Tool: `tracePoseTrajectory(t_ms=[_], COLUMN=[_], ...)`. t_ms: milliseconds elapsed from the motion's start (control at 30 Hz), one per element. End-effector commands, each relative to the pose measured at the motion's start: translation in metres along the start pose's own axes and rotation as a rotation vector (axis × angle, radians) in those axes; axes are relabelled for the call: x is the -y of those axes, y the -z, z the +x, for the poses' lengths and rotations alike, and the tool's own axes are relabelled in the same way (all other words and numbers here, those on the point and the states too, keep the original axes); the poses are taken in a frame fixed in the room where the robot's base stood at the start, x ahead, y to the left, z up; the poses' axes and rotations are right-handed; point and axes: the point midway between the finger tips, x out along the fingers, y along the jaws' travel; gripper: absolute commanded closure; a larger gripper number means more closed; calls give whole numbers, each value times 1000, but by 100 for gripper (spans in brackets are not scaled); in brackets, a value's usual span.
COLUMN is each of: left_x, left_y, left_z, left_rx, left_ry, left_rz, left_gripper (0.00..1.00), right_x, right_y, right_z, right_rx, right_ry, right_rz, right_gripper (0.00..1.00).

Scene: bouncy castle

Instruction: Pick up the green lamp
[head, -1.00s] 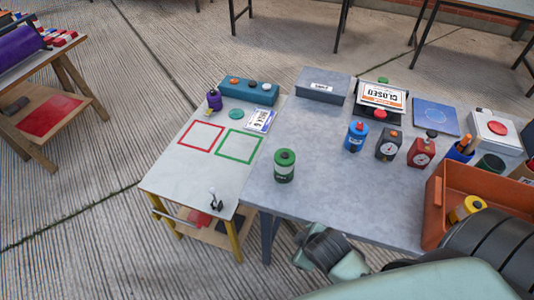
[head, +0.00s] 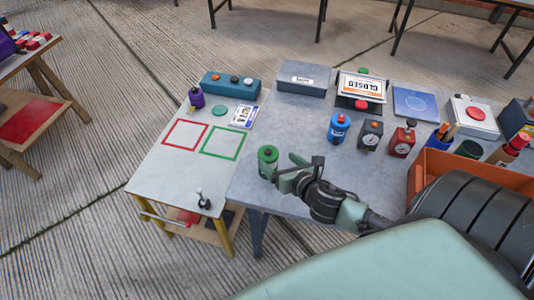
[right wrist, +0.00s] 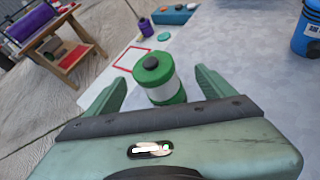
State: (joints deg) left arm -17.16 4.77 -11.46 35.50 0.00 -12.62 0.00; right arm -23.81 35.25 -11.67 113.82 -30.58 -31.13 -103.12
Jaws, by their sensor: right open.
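The green lamp (head: 268,161) is a short upright cylinder with a green top and base, a pale middle band and a black knob. It stands on the grey table near its left edge. My right gripper (head: 284,168) is open just to the right of the lamp in the head view. In the right wrist view the lamp (right wrist: 161,82) stands ahead between the two spread fingers of the right gripper (right wrist: 160,76), with a gap on each side. The fingers partly hide its surroundings. My left gripper is not in view.
A blue canister (head: 339,128), a black gauge box (head: 369,136) and a red one (head: 402,142) stand further right. An orange crate (head: 425,170) is at the right. The white side table (head: 160,180) adjoins on the left. Grey tabletop behind the lamp is clear.

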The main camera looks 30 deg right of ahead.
Motion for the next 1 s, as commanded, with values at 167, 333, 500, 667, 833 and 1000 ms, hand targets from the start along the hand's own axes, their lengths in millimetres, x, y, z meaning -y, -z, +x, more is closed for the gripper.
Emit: tracePoseTrajectory(t_ms=[167,333,500,667,833,1000], left_x=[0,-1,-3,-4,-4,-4], left_y=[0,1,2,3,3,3], left_z=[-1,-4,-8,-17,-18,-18], left_rx=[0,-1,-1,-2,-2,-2], left_ry=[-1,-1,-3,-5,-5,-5], left_rz=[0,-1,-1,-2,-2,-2], left_gripper=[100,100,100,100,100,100], right_x=[-2,-3,-5,-10,-11,-12], right_y=[-7,-10,-12,-18,-16,-15], right_z=[6,21,37,58,78,83], right_rx=[29,33,32,32,31,29], right_ry=[-48,-51,-51,-50,-51,-51], right_rz=[-212,-230,-226,-223,-225,-224], right_gripper=[16,16,16,16,16,16])
